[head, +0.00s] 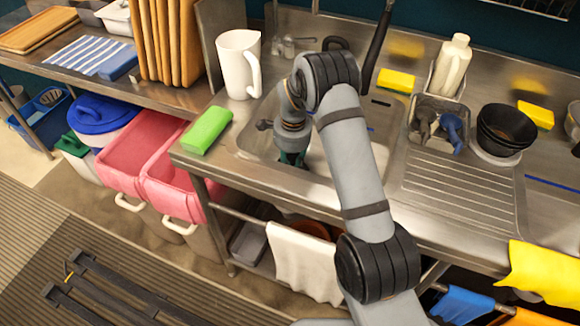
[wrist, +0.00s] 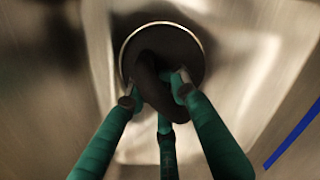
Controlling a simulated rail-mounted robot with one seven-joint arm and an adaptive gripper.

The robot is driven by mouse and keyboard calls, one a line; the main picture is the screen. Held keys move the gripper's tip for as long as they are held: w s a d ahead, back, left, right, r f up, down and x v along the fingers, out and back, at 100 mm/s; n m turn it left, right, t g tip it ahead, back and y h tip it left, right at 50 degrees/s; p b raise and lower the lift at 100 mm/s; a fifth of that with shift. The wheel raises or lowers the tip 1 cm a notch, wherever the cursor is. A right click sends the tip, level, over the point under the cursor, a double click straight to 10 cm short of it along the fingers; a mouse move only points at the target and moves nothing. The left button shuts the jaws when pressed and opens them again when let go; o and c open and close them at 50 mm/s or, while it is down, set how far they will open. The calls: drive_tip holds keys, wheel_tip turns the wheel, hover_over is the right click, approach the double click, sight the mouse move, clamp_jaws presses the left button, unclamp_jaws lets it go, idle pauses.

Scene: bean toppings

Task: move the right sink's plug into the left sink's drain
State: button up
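A dark round plug (wrist: 190,50) with a thick loop handle (wrist: 150,70) shows in the wrist view. It sits at a bright metal drain rim (wrist: 124,45), and I cannot tell whether it is seated or slightly raised. My gripper (wrist: 155,88) has green fingers, with tips on both sides of the loop, seeming to pinch it. In the head view my gripper (head: 291,159) points down into the left sink (head: 250,140) of the steel counter. The plug is hidden there. I cannot make out the right sink's drain.
A green sponge (head: 207,130) and white pitcher (head: 239,65) stand left of the sink. A drainboard (head: 460,190), a caddy with a white bottle (head: 452,65) and black bowls (head: 505,128) are to the right. My arm hides part of the basin.

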drive_tip(key=o, duration=0.6)
drive_tip(key=r, duration=1.2)
drive_tip(key=shift+s+d, duration=0.25)
drive_tip(key=f, duration=1.1)
drive_tip(key=shift+w+a+f, duration=0.2)
drive_tip(key=shift+a+f, duration=0.05)
drive_tip(key=shift+f, duration=0.15)
drive_tip(key=shift+r+p, duration=0.2)
drive_tip(key=shift+p, duration=0.3)
drive_tip(key=shift+r, duration=0.1)
